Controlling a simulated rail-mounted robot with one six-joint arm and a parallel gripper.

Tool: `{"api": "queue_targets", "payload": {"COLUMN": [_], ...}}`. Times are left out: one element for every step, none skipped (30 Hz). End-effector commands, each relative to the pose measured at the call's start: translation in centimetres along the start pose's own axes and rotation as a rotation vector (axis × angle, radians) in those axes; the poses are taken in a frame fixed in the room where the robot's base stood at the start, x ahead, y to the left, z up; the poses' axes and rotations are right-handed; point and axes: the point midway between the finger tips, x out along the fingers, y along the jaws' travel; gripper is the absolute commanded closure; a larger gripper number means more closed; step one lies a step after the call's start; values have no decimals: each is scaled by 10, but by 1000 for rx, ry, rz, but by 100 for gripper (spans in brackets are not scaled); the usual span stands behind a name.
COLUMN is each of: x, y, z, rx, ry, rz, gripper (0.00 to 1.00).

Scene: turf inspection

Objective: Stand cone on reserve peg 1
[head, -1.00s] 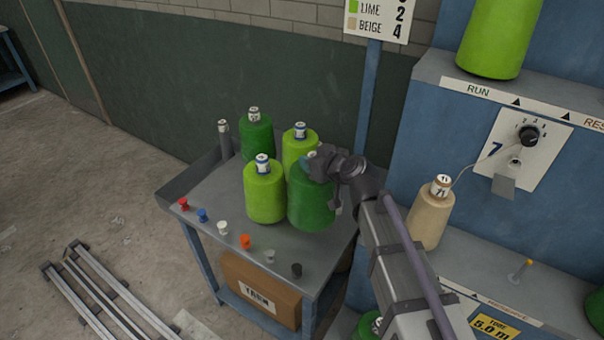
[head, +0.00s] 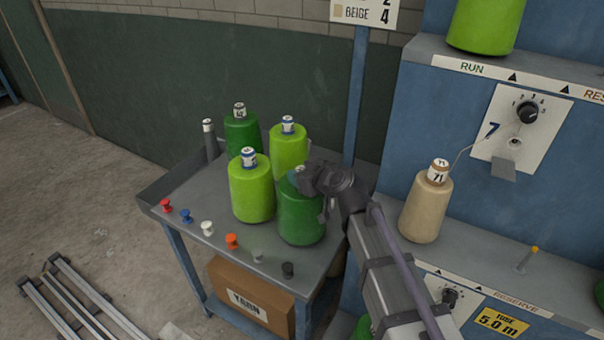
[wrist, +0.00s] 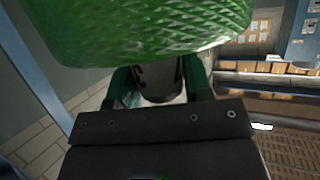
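My gripper (head: 308,180) is at the top of the front dark green cone (head: 301,217) and shut on its tube end. That cone is upright over the right part of the grey cart top; whether its base touches cannot be told. In the wrist view its green body (wrist: 150,25) fills the top and its tip lies between my fingers (wrist: 160,85). A bare yellow-tipped peg (head: 528,259) stands on the lower blue shelf above a RESERVE label (head: 515,302). Its number is not readable.
A lime cone (head: 251,192), another lime cone (head: 289,148) and a dark green cone (head: 240,133) stand on the cart (head: 185,190). Small coloured pegs line its front edge. A beige cone (head: 425,212) stands on the shelf left of the bare peg. A post (head: 357,90) rises behind.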

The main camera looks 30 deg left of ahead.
Motion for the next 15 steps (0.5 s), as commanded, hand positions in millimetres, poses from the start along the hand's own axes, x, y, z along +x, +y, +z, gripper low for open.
{"api": "queue_targets", "payload": {"x": [0,0,0,0,0,0,0,0,0,0,0,0,0,-1,-2], "y": [0,0,0,0,0,0,0,0,0,0,0,0,0,0,0], "z": [0,0,0,0,0,0,0,0,0,0,0,0,-1,-2,-4], "rx": [0,0,0,0,0,0,0,0,0,0,0,0,0,0,0], "ry": [0,0,0,0,0,0,0,0,0,0,0,0,0,0,0], "rz": [0,0,0,0,0,0,0,0,0,0,0,0,0,0,0], "gripper": [49,46,42,40,37,33,30,30,30,30,30,30,30,30,30]}}
